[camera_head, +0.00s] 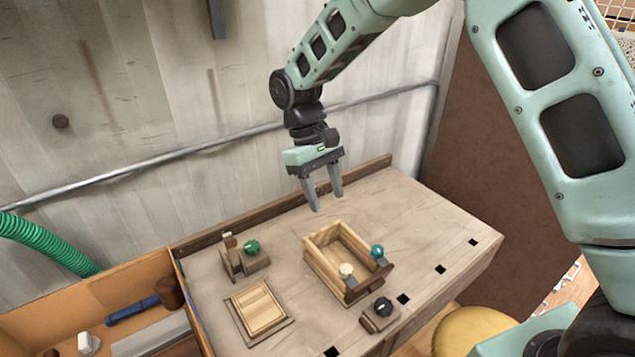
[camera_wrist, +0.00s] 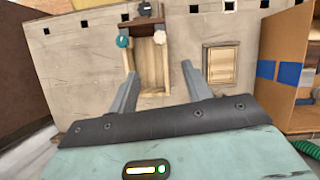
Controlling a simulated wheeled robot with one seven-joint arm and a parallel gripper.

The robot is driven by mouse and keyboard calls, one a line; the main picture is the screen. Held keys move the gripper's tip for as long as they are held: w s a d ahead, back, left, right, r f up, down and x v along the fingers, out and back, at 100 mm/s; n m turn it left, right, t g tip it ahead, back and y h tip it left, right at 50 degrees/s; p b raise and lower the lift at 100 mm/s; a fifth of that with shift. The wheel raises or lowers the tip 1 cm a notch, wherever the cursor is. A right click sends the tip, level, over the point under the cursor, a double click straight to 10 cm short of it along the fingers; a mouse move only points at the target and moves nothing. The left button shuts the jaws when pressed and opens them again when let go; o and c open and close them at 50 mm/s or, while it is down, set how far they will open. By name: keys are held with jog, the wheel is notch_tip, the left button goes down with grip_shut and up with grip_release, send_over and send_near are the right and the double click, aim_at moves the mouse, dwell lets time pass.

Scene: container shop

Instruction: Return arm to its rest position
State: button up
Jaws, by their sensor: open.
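My gripper (camera_head: 327,196) is open and empty, its fingers pointing down above the back part of the wooden workbench (camera_head: 420,215). In the head view it hangs just behind and above an open wooden box (camera_head: 318,259). In the wrist view my two fingers (camera_wrist: 160,92) stand apart, with the box (camera_wrist: 152,65) seen beyond and between them. My arm reaches in from the upper right and bends down at the wrist. Nothing is held between the fingers.
The box has a teal knob (camera_head: 377,251) and a cream knob (camera_head: 346,270). A black-knobbed block (camera_head: 383,307), a green-knobbed fixture (camera_head: 251,247) and a light wooden panel (camera_head: 259,308) are nearby. An orange-brown tool bin (camera_head: 125,280) stands left. A wall with a pipe (camera_head: 200,154) rises behind.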

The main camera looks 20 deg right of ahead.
jog(key=s+a+r+n+t+y, duration=0.1)
jog(key=s+a+r, duration=0.15)
jog(key=s, duration=0.35)
jog(key=s+a+r+n+t, duration=0.1)
jog(key=s+a+r, duration=0.15)
jog(key=s, duration=0.35)
jog(key=s+d+t+y, duration=0.1)
jog(key=s+d+t, duration=0.1)
jog(key=s, duration=1.2)
jog(key=shift+s+r+n, duration=0.3)
jog(key=shift+r+n, duration=0.1)
jog(key=shift+r, duration=0.05)
